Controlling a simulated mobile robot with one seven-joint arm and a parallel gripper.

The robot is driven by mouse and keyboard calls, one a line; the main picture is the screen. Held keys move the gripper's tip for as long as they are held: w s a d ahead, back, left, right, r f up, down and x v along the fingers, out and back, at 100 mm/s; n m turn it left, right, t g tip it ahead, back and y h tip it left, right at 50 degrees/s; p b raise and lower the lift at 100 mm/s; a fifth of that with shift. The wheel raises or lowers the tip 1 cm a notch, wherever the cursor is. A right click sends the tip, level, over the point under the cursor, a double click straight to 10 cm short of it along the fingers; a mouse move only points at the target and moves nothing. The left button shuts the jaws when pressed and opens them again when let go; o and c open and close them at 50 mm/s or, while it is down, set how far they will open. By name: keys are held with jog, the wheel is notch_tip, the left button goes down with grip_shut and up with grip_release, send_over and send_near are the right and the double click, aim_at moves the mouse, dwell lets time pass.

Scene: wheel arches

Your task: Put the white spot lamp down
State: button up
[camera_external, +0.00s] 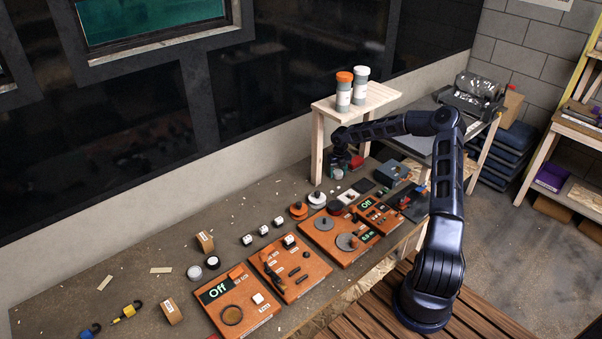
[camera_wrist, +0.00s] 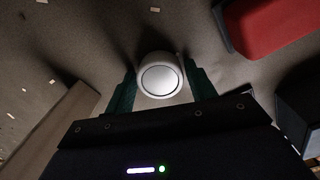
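The white spot lamp (camera_wrist: 160,76) is a short white cylinder with a round pale face, seen end-on between my two green fingers in the wrist view. My gripper (camera_wrist: 160,82) has a finger against each side of it. In the external view my gripper (camera_external: 339,154) is low over the bench beside the wooden stand, with the small white lamp (camera_external: 337,174) just below it. I cannot tell whether the lamp touches the bench top.
A wooden stand (camera_external: 355,100) with two lidded jars is close to my gripper. A red block (camera_wrist: 283,25) lies to the right in the wrist view. Orange panels (camera_external: 288,268) and small parts cover the bench front. The bench's left rear (camera_external: 140,255) is fairly clear.

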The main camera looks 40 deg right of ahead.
aim_at(338, 172)
jog(key=shift+o, duration=0.9)
jog(key=shift+r, duration=0.15)
jog(key=shift+r, duration=2)
jog(key=shift+s, duration=0.1)
